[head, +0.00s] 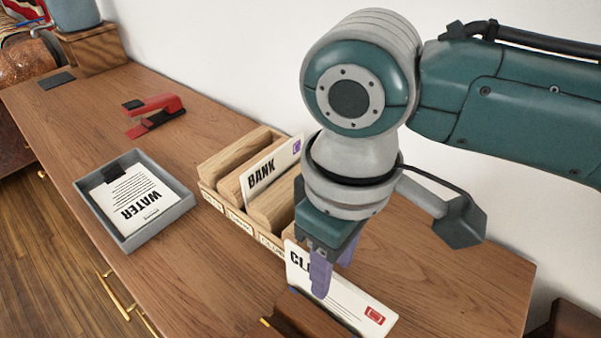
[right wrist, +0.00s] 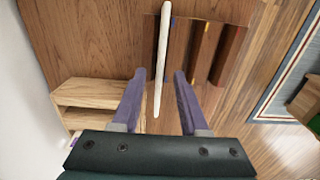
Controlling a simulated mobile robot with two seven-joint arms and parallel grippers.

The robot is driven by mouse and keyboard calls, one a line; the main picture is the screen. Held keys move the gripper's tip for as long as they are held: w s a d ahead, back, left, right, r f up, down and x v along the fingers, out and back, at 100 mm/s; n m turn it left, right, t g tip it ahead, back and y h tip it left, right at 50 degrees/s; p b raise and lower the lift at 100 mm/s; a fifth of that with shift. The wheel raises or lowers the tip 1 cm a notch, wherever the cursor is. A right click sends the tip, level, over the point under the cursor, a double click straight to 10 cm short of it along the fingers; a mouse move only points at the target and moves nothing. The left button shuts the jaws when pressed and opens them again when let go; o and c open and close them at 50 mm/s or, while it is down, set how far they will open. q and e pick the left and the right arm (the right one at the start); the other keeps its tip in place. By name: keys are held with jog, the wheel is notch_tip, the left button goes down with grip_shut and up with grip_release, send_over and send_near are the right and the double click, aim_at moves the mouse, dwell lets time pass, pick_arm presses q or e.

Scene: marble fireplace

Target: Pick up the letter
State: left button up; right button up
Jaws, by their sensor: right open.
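A white letter (head: 335,302) with partly hidden black lettering starting "CL" and a red stamp stands upright at the front of the desk, by a dark brown holder (head: 305,318). My right gripper (head: 331,270) points down at its upper edge, one purple finger in front of its face. In the right wrist view, the letter (right wrist: 162,60) shows edge-on as a thin white strip between the two spread fingers (right wrist: 160,76). The gripper is open, and I see a gap on each side of the letter. My left gripper is not in view.
A wooden sorter (head: 210,193) with dividers holds a "BANK" envelope (head: 270,170) just left of my right gripper. A grey tray (head: 182,207) holds a "WATER" letter (head: 135,198). A red stapler (head: 155,108) lies farther back. The desk's front left is clear.

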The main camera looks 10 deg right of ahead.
aim_at(333, 296)
notch_tip(333, 296, down, 2)
jog(key=shift+f, duration=0.2)
grip_shut()
dwell(0.5)
